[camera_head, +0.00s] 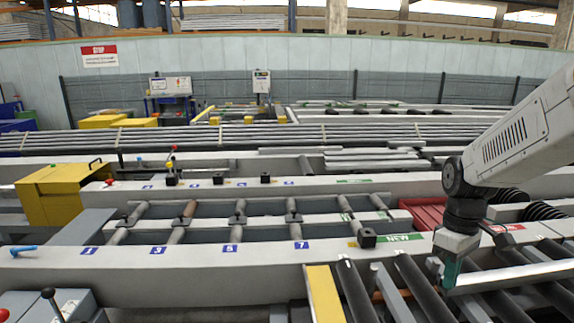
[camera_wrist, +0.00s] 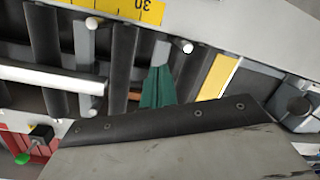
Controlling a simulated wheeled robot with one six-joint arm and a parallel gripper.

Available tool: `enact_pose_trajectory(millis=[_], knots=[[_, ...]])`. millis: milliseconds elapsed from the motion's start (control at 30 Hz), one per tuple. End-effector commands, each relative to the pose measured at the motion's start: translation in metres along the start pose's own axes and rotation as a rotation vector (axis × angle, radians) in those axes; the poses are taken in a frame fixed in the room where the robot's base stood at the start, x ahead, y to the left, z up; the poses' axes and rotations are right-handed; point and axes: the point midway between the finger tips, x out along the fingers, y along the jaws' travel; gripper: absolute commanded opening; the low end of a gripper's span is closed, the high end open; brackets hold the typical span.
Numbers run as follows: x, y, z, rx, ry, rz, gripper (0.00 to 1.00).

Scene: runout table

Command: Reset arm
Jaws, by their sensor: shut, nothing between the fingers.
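My arm comes in from the right in the head view. My gripper (camera_head: 449,272) points down over the dark rollers at the right front of the runout table (camera_head: 150,262). Its green fingers are together with nothing between them. The green fingers (camera_wrist: 157,88) also show in the wrist view, above the rollers and partly hidden behind a grey plate with a dark edge. A pale bar (camera_head: 510,277) lies across the rollers close to my gripper; I cannot tell whether they touch. A pale bar (camera_wrist: 50,78) also shows left of the fingers in the wrist view.
A green "NEW" label (camera_head: 402,238) and a small black block (camera_head: 367,238) are on the beam left of my gripper. A red tray (camera_head: 425,214) lies behind it. A yellow box (camera_head: 55,195) is far left.

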Motion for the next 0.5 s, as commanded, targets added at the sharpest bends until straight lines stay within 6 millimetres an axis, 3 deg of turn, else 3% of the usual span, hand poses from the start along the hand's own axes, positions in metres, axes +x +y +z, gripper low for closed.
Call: enact_pose_trajectory(millis=[200,500], knots=[[-0.029,-0.063,0.047,0.324,0.016,0.020,0.00],[-0.046,-0.131,0.105,0.593,0.088,0.052,0.00]])
